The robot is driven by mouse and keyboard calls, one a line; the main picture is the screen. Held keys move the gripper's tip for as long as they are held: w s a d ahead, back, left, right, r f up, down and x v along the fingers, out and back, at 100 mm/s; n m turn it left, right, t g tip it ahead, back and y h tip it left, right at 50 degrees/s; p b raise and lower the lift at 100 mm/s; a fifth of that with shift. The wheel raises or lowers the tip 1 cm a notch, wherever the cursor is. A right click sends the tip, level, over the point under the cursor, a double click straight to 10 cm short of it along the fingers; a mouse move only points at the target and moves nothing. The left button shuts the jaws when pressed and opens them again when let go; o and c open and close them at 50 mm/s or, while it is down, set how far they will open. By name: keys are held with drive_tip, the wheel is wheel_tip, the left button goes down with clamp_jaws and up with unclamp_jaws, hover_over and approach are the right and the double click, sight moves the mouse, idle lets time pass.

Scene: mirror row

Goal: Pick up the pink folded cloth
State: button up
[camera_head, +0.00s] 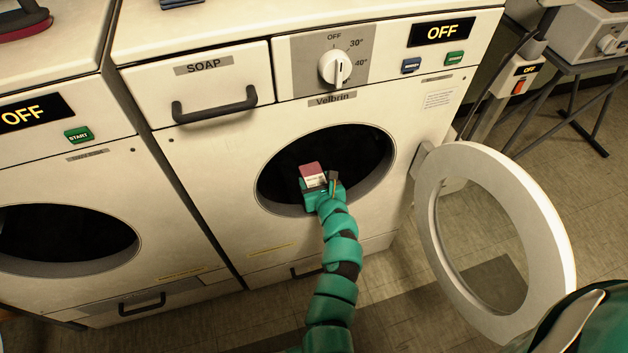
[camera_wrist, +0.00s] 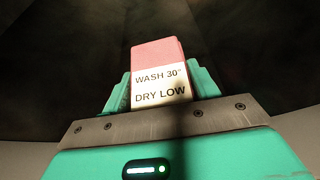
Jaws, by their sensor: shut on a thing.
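The pink folded cloth (camera_head: 311,170) is in my gripper (camera_head: 318,183) at the drum opening of the middle washer. It has a pale label band, which reads "WASH 30° DRY LOW" in the wrist view. There the cloth (camera_wrist: 157,54) stands up between the two green fingers of my gripper (camera_wrist: 160,92), which are shut on it. Dark drum space surrounds it in that view. The lower part of the cloth is hidden by the gripper body. In the head view, I cannot tell whether the cloth touches the drum.
The washer's round door (camera_head: 553,225) stands open at the right. The opening's rim (camera_head: 372,188) surrounds my gripper. The soap drawer (camera_head: 200,88) is shut, and the panel display (camera_head: 441,32) reads OFF. Another washer (camera_head: 65,160) stands at the left. A folding-leg stand (camera_head: 590,85) is at the far right.

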sight(315, 180)
drive_tip(key=shift+r+p, duration=0.3)
drive_tip(key=shift+r, duration=0.4)
wheel_tip(315, 180, up, 2)
drive_tip(key=shift+r+p, duration=0.1)
drive_tip(key=shift+p, duration=0.3)
drive_tip(key=s+d+r+p, duration=0.1)
drive_tip(key=s+d+r, duration=0.2)
drive_tip(key=d, duration=0.3)
drive_tip(key=s+d+r+p, duration=0.2)
drive_tip(key=s+d+r, duration=0.1)
drive_tip(key=d+r, duration=0.3)
drive_tip(key=shift+s+d+r, duration=0.2)
drive_tip(key=shift+s, duration=0.05)
